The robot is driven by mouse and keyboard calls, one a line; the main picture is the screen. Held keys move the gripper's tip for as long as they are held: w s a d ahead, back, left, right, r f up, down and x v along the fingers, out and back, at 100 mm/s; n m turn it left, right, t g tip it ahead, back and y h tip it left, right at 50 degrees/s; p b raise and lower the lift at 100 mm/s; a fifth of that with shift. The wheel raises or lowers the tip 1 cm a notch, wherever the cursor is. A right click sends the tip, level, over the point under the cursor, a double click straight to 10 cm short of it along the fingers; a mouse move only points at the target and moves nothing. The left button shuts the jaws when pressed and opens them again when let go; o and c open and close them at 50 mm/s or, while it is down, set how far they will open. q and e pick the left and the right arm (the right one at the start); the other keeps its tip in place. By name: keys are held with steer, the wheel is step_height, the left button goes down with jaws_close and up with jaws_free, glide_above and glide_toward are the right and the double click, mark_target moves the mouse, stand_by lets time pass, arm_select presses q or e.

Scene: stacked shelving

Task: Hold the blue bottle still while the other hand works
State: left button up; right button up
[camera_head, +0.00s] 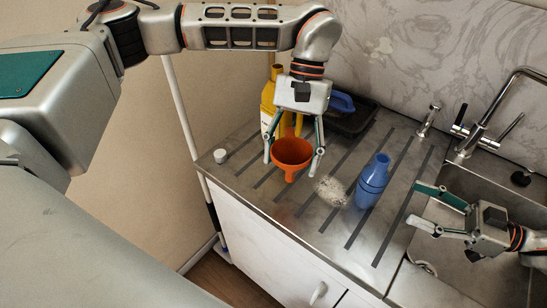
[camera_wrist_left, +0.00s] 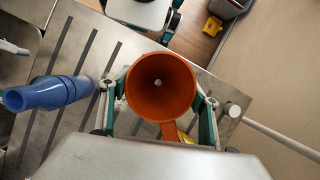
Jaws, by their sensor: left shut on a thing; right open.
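The blue bottle (camera_head: 372,182) stands upright on the ribbed metal drainboard (camera_head: 300,225). It also shows in the left wrist view (camera_wrist_left: 45,93), at the left. My left gripper (camera_head: 292,166) is shut on an orange funnel (camera_head: 290,152), left of the bottle and apart from it. The funnel's wide mouth fills the middle of the left wrist view (camera_wrist_left: 161,88). My right gripper (camera_head: 413,203) is open and empty near the sink's left edge, right of the bottle, its fingers pointing toward it. It does not touch the bottle.
A yellow bottle (camera_head: 268,98) stands behind my left gripper, partly hidden. A black tray (camera_head: 352,123) with a blue item is at the back. A white cap (camera_head: 220,155) sits at the left edge. A whitish, see-through object (camera_head: 331,190) lies beside the blue bottle. The sink (camera_head: 500,195) and tap (camera_head: 490,115) are right.

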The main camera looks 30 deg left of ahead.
mark_target(371, 185)
steer(key=shift+a, duration=0.4)
arm_select(q)
steer(key=w+d+r+n+t+h, duration=0.1)
steer(key=w+d+r+n, duration=0.2)
steer(key=d+r, duration=0.6)
steer(key=w+d+r+n+h, duration=0.2)
steer(key=d+r+n, duration=0.3)
steer(key=d+r, duration=0.5)
step_height(371, 185, up, 2)
steer(key=shift+w+r+n+t, duration=0.1)
steer(key=shift+w+n+t, duration=0.3)
steer(key=shift+w, duration=0.2)
arm_select(e)
steer(key=a, duration=1.1)
steer(key=shift+a, duration=0.15)
arm_select(q)
steer(key=shift+d, duration=0.1)
arm_select(e)
steer(key=c, duration=1.2)
